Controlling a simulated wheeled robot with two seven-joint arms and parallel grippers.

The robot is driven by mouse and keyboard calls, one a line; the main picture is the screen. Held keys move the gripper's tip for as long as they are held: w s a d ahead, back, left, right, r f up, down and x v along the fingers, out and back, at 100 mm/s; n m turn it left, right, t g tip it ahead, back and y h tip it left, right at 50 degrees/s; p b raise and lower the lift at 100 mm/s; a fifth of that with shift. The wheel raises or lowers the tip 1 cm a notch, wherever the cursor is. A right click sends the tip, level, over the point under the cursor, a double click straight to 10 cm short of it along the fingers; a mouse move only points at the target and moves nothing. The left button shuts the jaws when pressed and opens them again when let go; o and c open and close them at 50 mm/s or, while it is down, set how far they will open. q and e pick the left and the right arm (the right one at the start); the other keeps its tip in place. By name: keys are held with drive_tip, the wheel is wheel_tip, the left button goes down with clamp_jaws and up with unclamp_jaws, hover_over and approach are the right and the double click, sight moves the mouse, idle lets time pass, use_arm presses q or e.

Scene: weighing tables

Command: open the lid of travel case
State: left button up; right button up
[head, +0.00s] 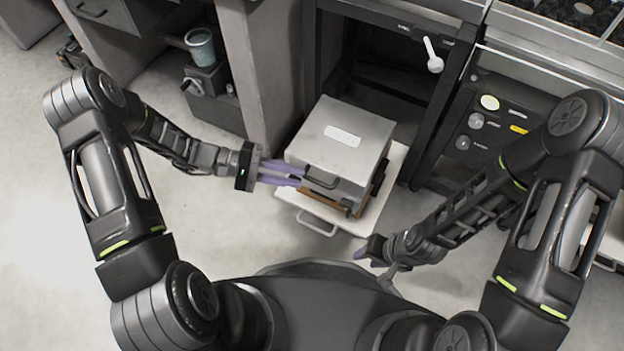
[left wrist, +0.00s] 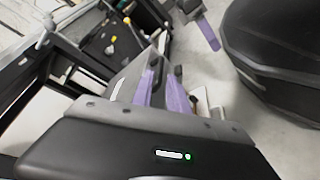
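The travel case (head: 372,138) is a light grey box with a pale label on top and a dark handle (head: 322,182) on its front. Its lid looks closed. My left gripper (head: 303,175) is at the case's front left corner, beside the handle. Its purple fingers are apart, and they also show in the left wrist view (left wrist: 162,82) next to the grey case and a dark part. I cannot tell whether they touch it. My right gripper (head: 366,249) is low in front of the case, apart from it, seen edge-on.
The case rests over a brown layer (head: 318,206) on a pulled-out white drawer (head: 393,178) with a metal handle. A dark open cabinet (head: 385,62) stands behind. A panel with knobs (head: 476,121) is at right. A bucket (head: 200,46) stands at the left. Floor is clear at left.

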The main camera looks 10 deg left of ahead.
sight(312, 181)
use_arm(q)
drive_tip(key=b+x, duration=0.1)
drive_tip(key=x, duration=0.4)
drive_tip(key=shift+d+f, duration=0.1)
drive_tip(key=shift+d, duration=0.05)
clamp_jaws()
idle(1.3)
